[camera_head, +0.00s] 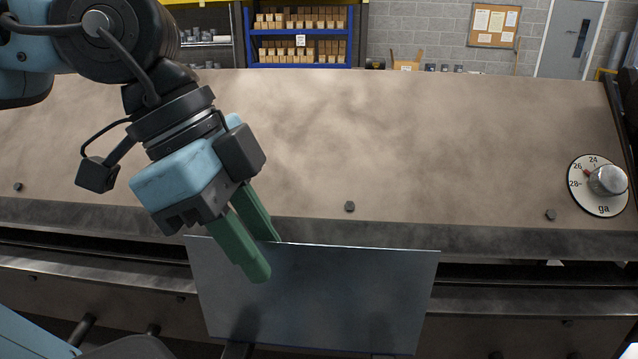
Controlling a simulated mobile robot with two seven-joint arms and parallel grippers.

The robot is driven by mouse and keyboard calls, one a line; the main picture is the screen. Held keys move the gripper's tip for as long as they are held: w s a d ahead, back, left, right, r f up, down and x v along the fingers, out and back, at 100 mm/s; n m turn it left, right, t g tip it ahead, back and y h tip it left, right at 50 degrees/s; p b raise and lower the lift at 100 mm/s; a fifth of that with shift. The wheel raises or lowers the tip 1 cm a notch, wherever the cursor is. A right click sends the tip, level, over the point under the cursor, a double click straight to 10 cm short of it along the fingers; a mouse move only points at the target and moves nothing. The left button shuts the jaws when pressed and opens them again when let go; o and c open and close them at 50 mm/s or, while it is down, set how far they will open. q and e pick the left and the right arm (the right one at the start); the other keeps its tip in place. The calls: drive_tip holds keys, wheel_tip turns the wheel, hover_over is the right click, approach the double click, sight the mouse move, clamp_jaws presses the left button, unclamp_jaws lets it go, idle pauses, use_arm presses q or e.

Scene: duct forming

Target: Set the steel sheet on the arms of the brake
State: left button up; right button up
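The steel sheet (330,300) is a thin, blue-grey rectangle in front of the brake's long front edge, at lower centre. My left gripper (264,256) comes down from upper left and is shut on the sheet's upper edge, left of its middle. One green finger lies over the near face; the other goes behind the edge. The brake (420,140) is a wide, brown-grey machine. Dark ends of what look like its arms (237,350) show below the sheet; whether the sheet touches them cannot be told. My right gripper is not in view.
A gauge dial (586,190) with a knob sits at the right of the brake. The brake's top surface is clear. Blue shelving (300,45) with boxes, a notice board (494,25) and a door (570,40) are far behind.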

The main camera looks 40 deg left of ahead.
use_arm(q)
drive_tip(key=v, duration=0.6)
drive_tip(key=shift+s+f, duration=0.1)
idle(0.3)
